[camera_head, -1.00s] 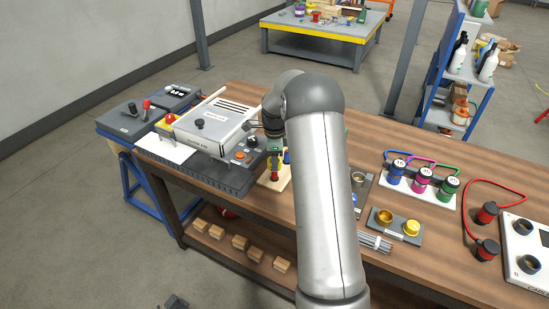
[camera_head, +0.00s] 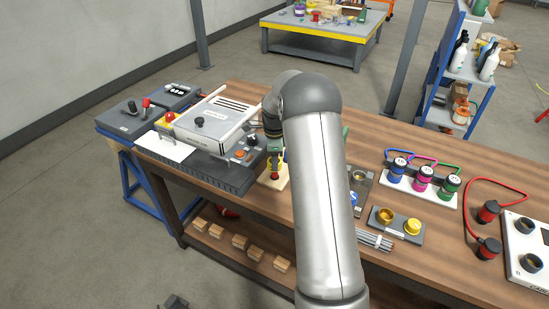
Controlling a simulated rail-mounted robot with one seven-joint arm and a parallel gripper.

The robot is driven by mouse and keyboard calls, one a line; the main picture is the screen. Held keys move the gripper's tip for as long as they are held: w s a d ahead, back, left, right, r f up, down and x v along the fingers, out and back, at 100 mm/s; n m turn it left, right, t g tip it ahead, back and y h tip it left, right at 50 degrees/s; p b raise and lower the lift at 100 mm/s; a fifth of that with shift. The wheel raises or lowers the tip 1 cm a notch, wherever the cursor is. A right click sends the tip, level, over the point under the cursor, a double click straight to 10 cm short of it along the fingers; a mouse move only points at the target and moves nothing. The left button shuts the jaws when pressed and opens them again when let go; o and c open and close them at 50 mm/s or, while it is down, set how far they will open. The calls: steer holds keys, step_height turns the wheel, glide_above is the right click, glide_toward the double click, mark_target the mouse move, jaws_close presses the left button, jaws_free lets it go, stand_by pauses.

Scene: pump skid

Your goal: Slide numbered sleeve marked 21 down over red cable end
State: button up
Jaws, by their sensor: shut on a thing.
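My gripper (camera_head: 275,146) is at the left end of the wooden bench, beside the white-lidded machine, and points down. Its fingers are small and partly hidden by my arm. It is shut on a small piece, and I cannot read any number on it. I cannot tell whether the held sleeve touches or surrounds the red end.
The white-lidded machine (camera_head: 215,122) stands close left of my gripper. To the right are a white rack (camera_head: 412,192) of numbered blue, magenta and green pieces, a grey tray (camera_head: 400,232) with brass and yellow cups, and a red cable (camera_head: 492,182) with black-and-red ends.

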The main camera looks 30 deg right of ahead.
steer(key=shift+f+b, duration=1.15)
steer(key=shift+f, duration=0.7)
steer(key=shift+f, duration=0.15)
steer(key=o, duration=0.9)
